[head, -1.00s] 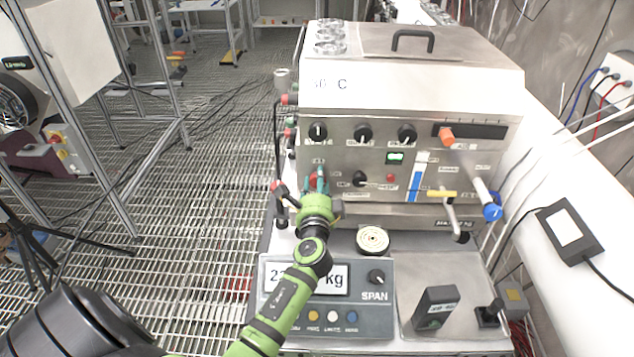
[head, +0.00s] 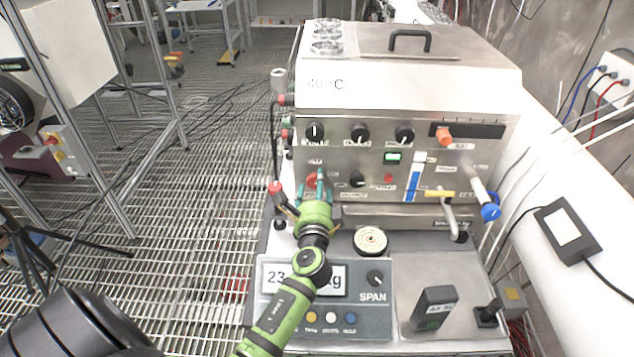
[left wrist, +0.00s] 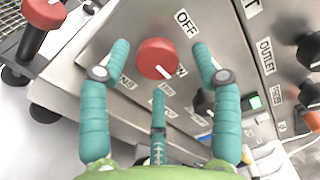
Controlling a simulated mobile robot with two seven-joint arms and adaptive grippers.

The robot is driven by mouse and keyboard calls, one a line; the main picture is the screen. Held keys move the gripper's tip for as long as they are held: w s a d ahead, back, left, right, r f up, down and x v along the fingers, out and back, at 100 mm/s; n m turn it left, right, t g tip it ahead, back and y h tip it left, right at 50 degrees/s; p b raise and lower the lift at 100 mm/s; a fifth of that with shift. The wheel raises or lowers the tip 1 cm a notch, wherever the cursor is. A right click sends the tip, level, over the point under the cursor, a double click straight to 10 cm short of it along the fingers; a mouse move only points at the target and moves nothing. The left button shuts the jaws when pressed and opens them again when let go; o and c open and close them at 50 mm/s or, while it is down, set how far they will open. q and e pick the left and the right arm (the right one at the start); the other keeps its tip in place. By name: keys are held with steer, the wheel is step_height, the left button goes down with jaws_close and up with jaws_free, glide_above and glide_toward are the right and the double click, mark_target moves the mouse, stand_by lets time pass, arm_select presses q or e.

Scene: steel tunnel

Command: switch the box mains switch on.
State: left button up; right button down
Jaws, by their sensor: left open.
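The box mains switch is a red round knob (left wrist: 157,58) on the steel box's front panel, with a white mark pointing to the lower right in the left wrist view. An OFF label (left wrist: 186,22) sits above and right of it; smaller labels below are partly hidden. In the head view the red knob (head: 311,180) shows at the panel's left, partly behind my fingers. My left gripper (head: 319,190) is open, its teal fingers around the knob in the left wrist view (left wrist: 160,70). I cannot tell whether they touch it. My right gripper is not in view.
A red-topped valve handle (head: 276,188) stands just left of my gripper. Black knobs (head: 359,132) and a green-lit switch (head: 393,157) lie to the right on the panel. A white pipe (head: 570,250) runs along the right.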

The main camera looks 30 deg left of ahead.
arm_select(q)
steer(key=v, duration=0.9)
steer(key=shift+s+d, duration=0.3)
steer(key=shift+d, duration=0.05)
